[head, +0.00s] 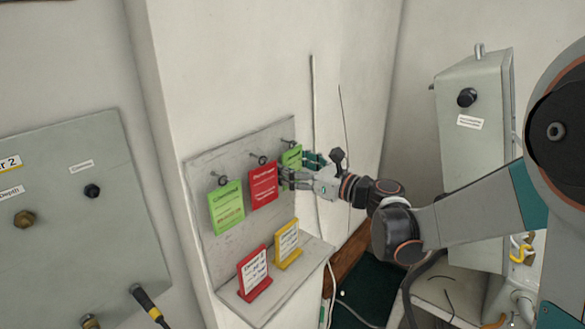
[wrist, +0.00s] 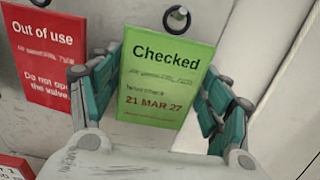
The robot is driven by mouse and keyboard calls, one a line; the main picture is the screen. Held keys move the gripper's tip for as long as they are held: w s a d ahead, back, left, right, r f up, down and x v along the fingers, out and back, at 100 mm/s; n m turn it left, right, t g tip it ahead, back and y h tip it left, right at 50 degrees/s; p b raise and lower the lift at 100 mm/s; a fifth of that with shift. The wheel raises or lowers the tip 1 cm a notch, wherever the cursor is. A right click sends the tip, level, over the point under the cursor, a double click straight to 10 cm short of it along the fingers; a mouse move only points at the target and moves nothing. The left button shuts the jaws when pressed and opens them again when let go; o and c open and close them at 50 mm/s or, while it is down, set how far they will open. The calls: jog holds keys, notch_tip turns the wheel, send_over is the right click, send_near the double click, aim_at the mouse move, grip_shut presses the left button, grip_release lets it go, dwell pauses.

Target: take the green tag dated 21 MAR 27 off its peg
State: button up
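The green tag (wrist: 160,80) reads "Checked" and "21 MAR 27" in the wrist view. It hangs upright from a peg (wrist: 176,18) with a round dark end. In the head view this tag (head: 292,155) is the rightmost on the board, partly hidden by my gripper (head: 302,172). In the wrist view my gripper (wrist: 162,105) is open, with one teal-padded finger beside each side edge of the tag. The tag lies between the fingers; I cannot tell whether either finger touches it.
A red "Out of use" tag (wrist: 45,55) hangs close left of my gripper. Another green tag (head: 226,207) hangs farther left on the grey board (head: 195,180). Red (head: 253,274) and yellow (head: 287,246) card stands sit on the ledge below. A grey cabinet (head: 470,150) stands right.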

jog(key=c, duration=0.3)
jog(key=shift+r+p, duration=0.3)
jog(key=shift+r, duration=0.1)
jog(key=p+v, duration=0.1)
jog(key=v, duration=1.7)
jog(key=shift+p, duration=0.35)
jog(key=shift+f, duration=0.15)
